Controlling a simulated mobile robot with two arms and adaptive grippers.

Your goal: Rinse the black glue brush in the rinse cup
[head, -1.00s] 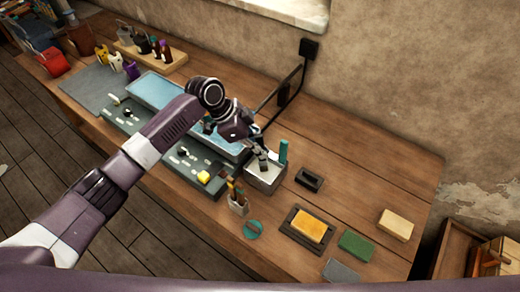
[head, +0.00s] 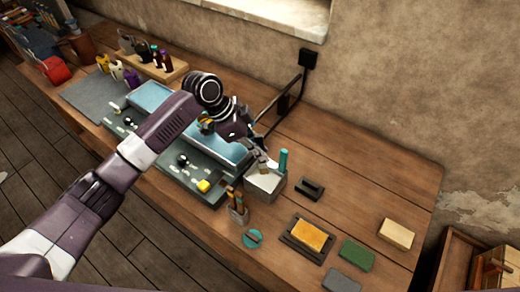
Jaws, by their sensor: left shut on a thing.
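My left gripper (head: 262,157) comes in from the left and points down over a pale open box (head: 266,185). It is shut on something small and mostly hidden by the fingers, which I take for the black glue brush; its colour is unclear. The fingertips are just above or at the box's far left rim; contact cannot be told. A teal upright handle (head: 283,160) stands at the box's back right. I cannot tell for sure which container is the rinse cup. My right gripper is not in view.
Right of the box lie a black block (head: 310,188), a yellow sponge (head: 311,236) in a dark tray, a green pad (head: 357,254) and a tan block (head: 396,234). Blue-topped trays (head: 218,148) lie under my left arm.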

